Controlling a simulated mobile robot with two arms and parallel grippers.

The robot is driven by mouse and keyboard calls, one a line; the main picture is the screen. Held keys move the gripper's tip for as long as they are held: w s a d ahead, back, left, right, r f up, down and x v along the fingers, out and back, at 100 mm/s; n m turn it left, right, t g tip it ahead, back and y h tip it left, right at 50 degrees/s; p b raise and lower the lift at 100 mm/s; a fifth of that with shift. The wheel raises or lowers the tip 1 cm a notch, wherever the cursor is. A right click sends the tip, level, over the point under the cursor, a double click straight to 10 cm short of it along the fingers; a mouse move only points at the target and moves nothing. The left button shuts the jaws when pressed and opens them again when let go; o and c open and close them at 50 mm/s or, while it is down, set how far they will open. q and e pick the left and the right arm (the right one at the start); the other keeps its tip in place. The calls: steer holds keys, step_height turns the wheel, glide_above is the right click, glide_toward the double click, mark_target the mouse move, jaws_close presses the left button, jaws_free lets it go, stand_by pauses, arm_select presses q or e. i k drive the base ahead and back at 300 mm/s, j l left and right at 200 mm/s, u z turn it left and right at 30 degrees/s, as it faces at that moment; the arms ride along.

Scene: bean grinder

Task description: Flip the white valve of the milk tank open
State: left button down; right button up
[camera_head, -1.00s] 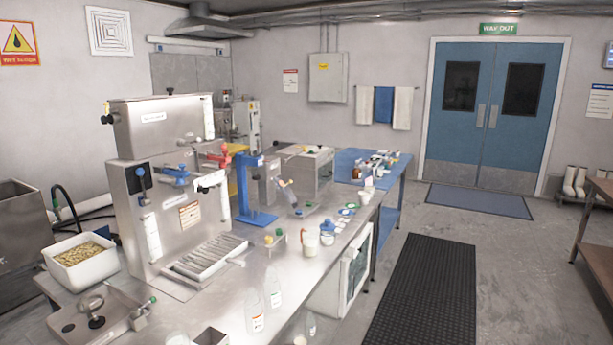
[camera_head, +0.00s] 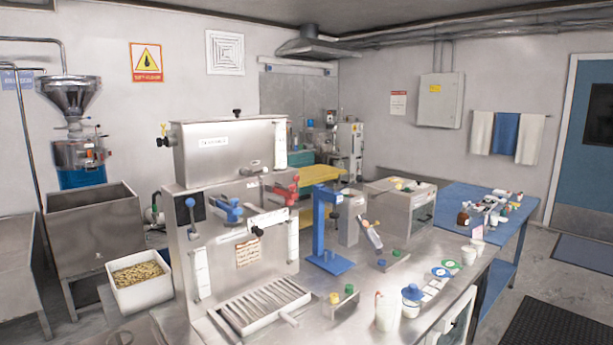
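A steel dispensing machine (camera_head: 215,262) stands on the steel counter, with a box-shaped steel tank (camera_head: 228,150) on top. I take this to be the milk tank; its label is too small to read. On its front are a blue valve (camera_head: 228,211), a red valve (camera_head: 283,192) and a white bar-shaped part (camera_head: 267,220) that looks like the white valve. The white part lies roughly level, with a black knob just below it; whether it is open or shut I cannot tell. Neither of my grippers is in view.
A slatted drip tray (camera_head: 262,304) lies before the machine. A blue stand (camera_head: 320,228) and small yellow and green-topped items are to its right. Jugs (camera_head: 388,310) stand at the front.

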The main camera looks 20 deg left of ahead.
mark_target(259, 171)
steer(key=i+u, duration=0.2)
steer(key=u, duration=0.15)
steer(key=i+l+u, duration=0.1)
steer(key=u, duration=0.3)
steer(key=i+l+u, duration=0.15)
steer(key=i+u, duration=0.2)
steer(key=l+z, duration=0.1)
steer(key=l, duration=1.75)
